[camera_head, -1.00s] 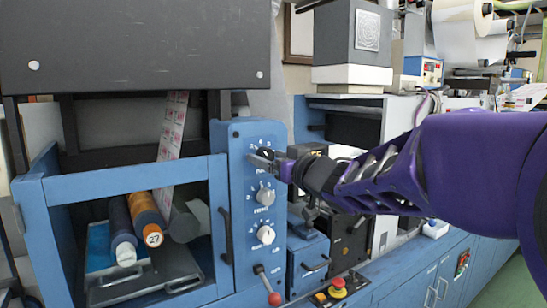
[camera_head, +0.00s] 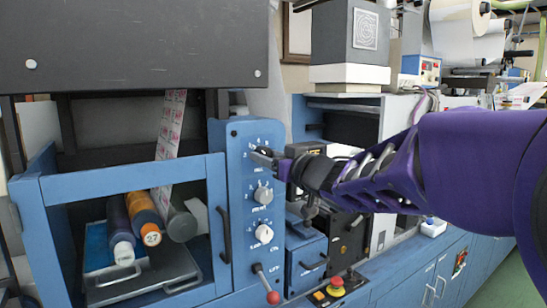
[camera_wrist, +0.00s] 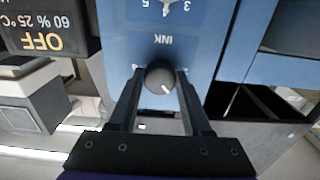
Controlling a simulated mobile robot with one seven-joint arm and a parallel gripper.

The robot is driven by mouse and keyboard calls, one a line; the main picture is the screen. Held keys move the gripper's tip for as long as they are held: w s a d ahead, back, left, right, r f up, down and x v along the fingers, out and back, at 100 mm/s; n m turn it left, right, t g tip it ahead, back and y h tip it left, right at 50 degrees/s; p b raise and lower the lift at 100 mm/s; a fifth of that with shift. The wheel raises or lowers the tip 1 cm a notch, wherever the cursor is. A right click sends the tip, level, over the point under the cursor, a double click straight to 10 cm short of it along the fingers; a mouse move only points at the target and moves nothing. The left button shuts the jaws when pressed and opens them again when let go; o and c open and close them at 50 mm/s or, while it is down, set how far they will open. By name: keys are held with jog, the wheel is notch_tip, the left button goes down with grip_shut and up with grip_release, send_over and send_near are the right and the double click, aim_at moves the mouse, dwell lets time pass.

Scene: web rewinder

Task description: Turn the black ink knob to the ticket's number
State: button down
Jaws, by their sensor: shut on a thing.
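The black ink knob (camera_wrist: 160,76) sits on the blue panel between my two fingers in the wrist view. My gripper (camera_wrist: 160,82) is shut on it. The knob's white pointer line points down and slightly right in that view, which is upside down. The word INK is printed on the panel beside the knob. I cannot make out a ticket.
Two lighter knobs, one in the middle (camera_head: 263,194) and one lower (camera_head: 264,234), sit below. A red-tipped lever (camera_head: 272,297) and a red stop button (camera_head: 337,282) are lower still. An orange roll marked 27 (camera_head: 141,215) lies left. A display (camera_wrist: 40,27) reads OFF.

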jog(key=shift+n+b, duration=1.3)
jog(key=shift+n, duration=2.6)
jog(key=shift+c, duration=1.7)
grip_release()
